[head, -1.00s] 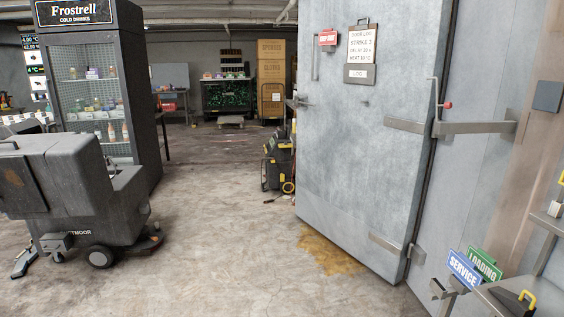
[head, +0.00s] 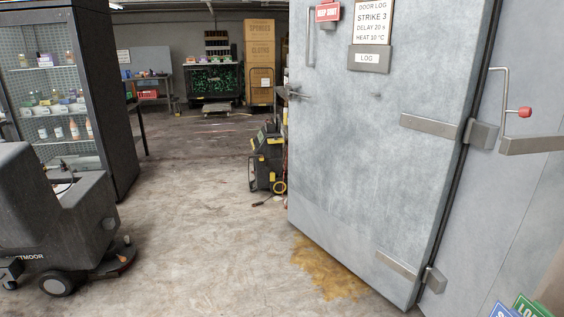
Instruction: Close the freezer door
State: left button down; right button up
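The freezer door (head: 375,140) is a large grey metal slab at the right of the head view. It stands ajar or swung out from the wall panel (head: 515,190) on its right, where its strap hinges (head: 431,125) join; how far its free edge is from a frame cannot be told. A lever handle (head: 300,94) and a vertical pull bar (head: 311,38) are on its left side. A red sign (head: 328,12) and a log plate (head: 369,58) are fixed to its face. Neither of my grippers shows.
A black and yellow machine (head: 267,160) stands by the door's left edge. A brown stain (head: 330,268) lies under the door. The middle floor (head: 200,210) is clear.

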aim_at(375, 152)
jog(key=i, duration=2.95)
jog(key=i+z, duration=0.15)
jog(key=i, duration=0.4)
jog(key=i+j+z, duration=0.1)
jog(key=i, duration=0.5)
